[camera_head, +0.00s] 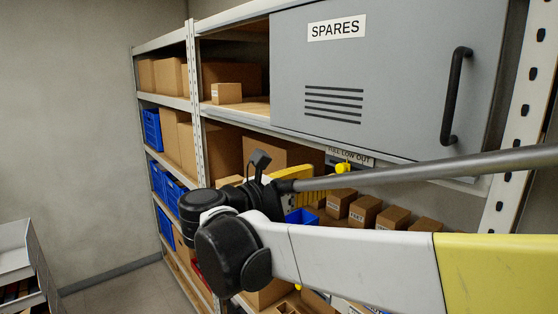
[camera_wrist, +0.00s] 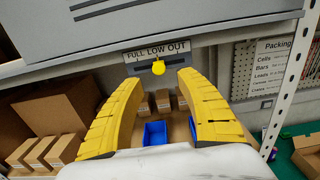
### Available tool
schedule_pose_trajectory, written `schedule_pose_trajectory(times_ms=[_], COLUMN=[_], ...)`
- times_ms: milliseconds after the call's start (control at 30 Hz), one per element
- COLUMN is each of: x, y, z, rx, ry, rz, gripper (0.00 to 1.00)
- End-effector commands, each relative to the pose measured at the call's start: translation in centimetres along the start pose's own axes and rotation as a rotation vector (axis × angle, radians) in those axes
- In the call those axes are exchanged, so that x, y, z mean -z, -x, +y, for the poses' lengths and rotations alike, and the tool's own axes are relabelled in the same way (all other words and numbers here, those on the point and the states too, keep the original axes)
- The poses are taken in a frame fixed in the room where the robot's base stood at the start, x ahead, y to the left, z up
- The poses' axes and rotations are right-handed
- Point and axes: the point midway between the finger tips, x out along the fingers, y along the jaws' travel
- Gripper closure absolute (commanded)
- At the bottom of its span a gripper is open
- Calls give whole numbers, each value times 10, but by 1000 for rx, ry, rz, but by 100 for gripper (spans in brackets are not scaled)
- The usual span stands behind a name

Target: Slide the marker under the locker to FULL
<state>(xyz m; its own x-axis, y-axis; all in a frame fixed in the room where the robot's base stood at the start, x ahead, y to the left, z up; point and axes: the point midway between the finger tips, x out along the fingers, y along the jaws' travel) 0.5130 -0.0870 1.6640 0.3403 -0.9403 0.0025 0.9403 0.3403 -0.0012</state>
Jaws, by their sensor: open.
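The grey SPARES locker (camera_head: 390,70) sits on the shelf, its bottom edge also visible in the wrist view (camera_wrist: 220,18). A label strip reading FULL LOW OUT (camera_wrist: 180,46) is mounted under it, with FULL at the left in the wrist view. The marker, a round yellow knob (camera_wrist: 158,68), sits below the word LOW; it also shows in the head view (camera_head: 343,168). My gripper (camera_wrist: 159,78) is open. Its two yellow fingers stand either side of the knob in the picture, with gaps visible on both sides. How far the tips are from it in depth is unclear.
The shelf below holds several small cardboard boxes (camera_head: 364,211) and a blue bin (camera_wrist: 155,133). A white perforated upright (camera_wrist: 290,85) and a Packing sign (camera_wrist: 275,65) are at the right. Larger boxes (camera_wrist: 50,115) are at the left.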

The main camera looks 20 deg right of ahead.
Motion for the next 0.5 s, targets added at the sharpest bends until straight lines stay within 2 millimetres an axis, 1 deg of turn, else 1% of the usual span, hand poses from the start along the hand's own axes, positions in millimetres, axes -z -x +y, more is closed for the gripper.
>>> schedule_pose_trajectory(times_ms=[33,100,233,333,500], x=[-2,-2,-1,-1,0], y=[-12,-26,-50,-63,-74], z=[-1,-1,-1,-1,0], rx=[5,5,3,2,0], ry=[0,-1,-2,-2,-2], rz=[0,1,1,2,2], gripper=[57,57,57,57,57])
